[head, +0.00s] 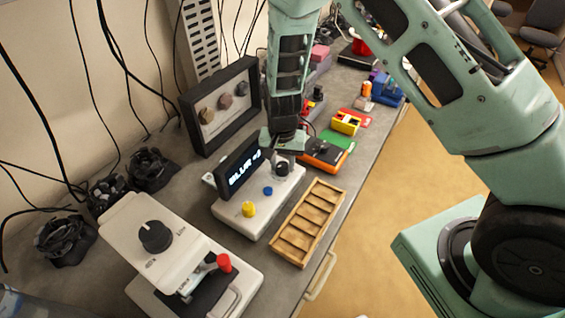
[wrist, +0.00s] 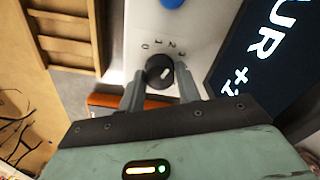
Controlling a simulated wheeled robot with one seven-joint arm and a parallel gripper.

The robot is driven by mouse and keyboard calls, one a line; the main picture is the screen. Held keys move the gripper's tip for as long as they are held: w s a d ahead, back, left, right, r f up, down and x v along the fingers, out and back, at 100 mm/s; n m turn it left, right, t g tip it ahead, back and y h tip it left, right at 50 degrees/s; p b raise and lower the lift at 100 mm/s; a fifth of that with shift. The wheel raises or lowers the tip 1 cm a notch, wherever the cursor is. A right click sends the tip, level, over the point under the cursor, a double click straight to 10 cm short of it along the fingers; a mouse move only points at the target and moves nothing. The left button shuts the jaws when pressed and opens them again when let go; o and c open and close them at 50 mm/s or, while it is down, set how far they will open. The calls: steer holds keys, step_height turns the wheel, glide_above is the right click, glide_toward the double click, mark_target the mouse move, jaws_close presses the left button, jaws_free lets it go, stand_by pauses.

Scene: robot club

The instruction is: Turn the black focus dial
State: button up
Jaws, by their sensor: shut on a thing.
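The black focus dial (wrist: 159,69) sits on a white device (head: 238,211) and has a light pointer mark and small printed numbers beside it. In the head view the dial (head: 282,168) is partly covered by my gripper (head: 281,152). In the wrist view my gripper (wrist: 159,92) has one finger on each side of the dial and is shut on it. The device's dark screen (head: 243,168) shows "BLUR" with a value after it that I cannot read surely.
A wooden compartment tray (head: 307,223) lies right of the device. A white machine with a larger black dial (head: 155,236) and a red-tipped lever (head: 223,263) stands at the front left. A black frame with stones (head: 220,104) stands behind. An orange-black item (head: 323,157) is near my gripper.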

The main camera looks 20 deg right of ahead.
mark_target(283, 164)
steer(key=m, duration=0.4)
steer(key=shift+m, duration=0.4)
stand_by(0.4)
steer(key=o, duration=1)
steer(key=shift+c, duration=0.2)
steer(key=shift+r, duration=0.15)
step_height(283, 164, up, 17)
steer(key=b, duration=0.2)
steer(key=shift+b, duration=0.35)
steer(key=shift+r, duration=0.1)
